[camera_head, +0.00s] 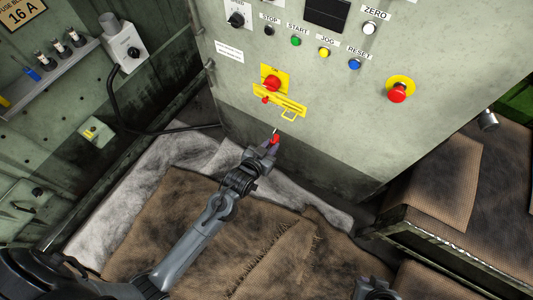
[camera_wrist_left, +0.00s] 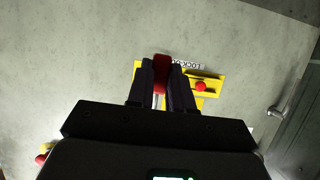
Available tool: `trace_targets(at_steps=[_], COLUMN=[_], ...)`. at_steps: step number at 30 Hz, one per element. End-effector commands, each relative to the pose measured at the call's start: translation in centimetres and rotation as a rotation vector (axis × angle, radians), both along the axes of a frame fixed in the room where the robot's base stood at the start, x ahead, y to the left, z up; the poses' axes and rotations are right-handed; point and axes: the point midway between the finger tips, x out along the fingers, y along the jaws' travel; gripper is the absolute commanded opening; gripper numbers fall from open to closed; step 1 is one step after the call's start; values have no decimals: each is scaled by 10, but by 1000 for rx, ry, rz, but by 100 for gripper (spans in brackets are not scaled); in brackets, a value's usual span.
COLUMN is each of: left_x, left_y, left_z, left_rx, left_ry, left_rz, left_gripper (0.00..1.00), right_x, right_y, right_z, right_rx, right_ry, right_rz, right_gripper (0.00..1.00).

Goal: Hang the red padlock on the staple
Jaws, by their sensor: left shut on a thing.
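The red padlock (camera_head: 275,139) is between the fingertips of my left gripper (camera_head: 270,146), with its thin shackle pointing up. In the left wrist view the red padlock (camera_wrist_left: 161,74) shows between the two dark fingers (camera_wrist_left: 161,88). The yellow hasp with a loop-shaped staple (camera_head: 290,114) is on the cabinet front, just above and right of the padlock in the head view. The padlock appears apart from the staple. In the wrist view the fingers partly cover the yellow plate (camera_wrist_left: 213,82). A grey part at the bottom edge may be my right gripper (camera_head: 373,289); its fingers are not clear.
A red rotary handle (camera_head: 272,83) sits on a yellow plate above the hasp. A red emergency button (camera_head: 397,93) and several small buttons are on the cabinet (camera_head: 330,125). A brown-covered bench (camera_head: 440,180) stands right. Brown and grey cloths (camera_head: 165,225) lie below.

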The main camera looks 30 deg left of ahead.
Motion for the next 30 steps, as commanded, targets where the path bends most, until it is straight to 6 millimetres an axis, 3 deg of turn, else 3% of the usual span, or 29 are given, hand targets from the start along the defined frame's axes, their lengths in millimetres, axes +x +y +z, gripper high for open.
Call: trace_targets(at_steps=[30], left_x=[81], left_y=[-5], left_z=[-3], left_rx=[-2], left_ry=[-2], left_rz=[1], left_gripper=[0], right_x=[0], right_y=[2], right_z=[-76], right_rx=[9], right_ry=[1], right_rz=[-6], right_gripper=[0])
